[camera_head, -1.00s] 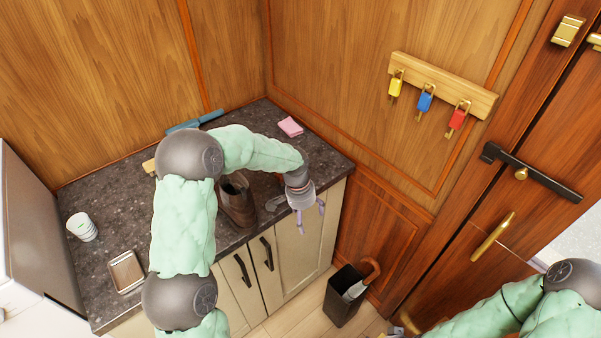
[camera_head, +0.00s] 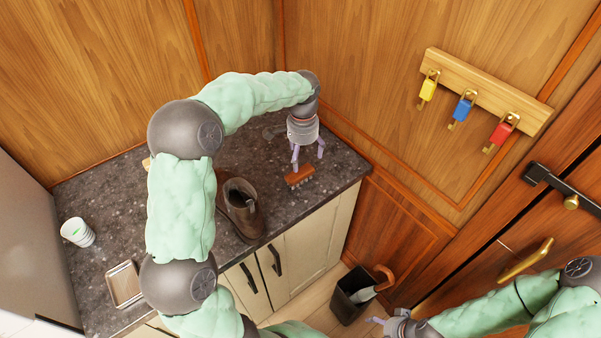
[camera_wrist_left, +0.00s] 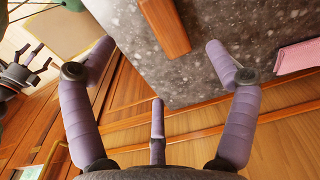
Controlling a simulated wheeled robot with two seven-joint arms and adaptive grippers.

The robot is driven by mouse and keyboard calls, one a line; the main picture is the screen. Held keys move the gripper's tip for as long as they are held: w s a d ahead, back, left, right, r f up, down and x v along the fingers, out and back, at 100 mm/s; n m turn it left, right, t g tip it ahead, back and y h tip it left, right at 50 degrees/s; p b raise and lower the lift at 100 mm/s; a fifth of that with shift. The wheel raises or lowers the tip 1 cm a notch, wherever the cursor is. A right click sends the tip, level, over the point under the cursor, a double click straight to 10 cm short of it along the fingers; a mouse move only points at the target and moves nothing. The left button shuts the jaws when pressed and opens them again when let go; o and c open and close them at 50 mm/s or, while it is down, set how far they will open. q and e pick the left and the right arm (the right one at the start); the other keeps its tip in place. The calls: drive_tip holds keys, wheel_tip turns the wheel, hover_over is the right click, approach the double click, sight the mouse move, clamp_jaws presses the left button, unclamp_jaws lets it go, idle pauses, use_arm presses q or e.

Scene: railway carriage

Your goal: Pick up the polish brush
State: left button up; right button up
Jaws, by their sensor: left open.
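The polish brush (camera_head: 299,177), with a brown wooden back and dark bristles, lies on the dark speckled countertop (camera_head: 335,172) near its right end. It also shows at the top of the left wrist view (camera_wrist_left: 165,25). My left gripper (camera_head: 307,158) hangs above the brush, pointing down, fingers spread and empty. In the left wrist view its fingers (camera_wrist_left: 160,55) are wide apart, with the brush beyond them and not touched. My right gripper (camera_head: 380,321) is low at the bottom of the head view; in the left wrist view (camera_wrist_left: 28,58) its fingers look spread.
A brown boot (camera_head: 241,212) stands left of the brush. A pink sponge (camera_wrist_left: 298,57) lies on the counter in the left wrist view. White cups (camera_head: 77,232) and a metal tray (camera_head: 124,285) are at the left. Wood panels (camera_head: 360,60) border the counter.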

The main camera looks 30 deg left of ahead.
sight(301, 174)
use_arm(q)
wheel_tip(301, 174, down, 4)
drive_tip(key=shift+a+f+b, duration=0.15)
drive_tip(key=shift+f+b, duration=0.1)
drive_tip(key=shift+b, duration=0.2)
wheel_tip(301, 174, down, 5)
drive_tip(key=shift+b, duration=0.85)
drive_tip(key=shift+r, duration=0.1)
drive_tip(key=c, duration=1.3)
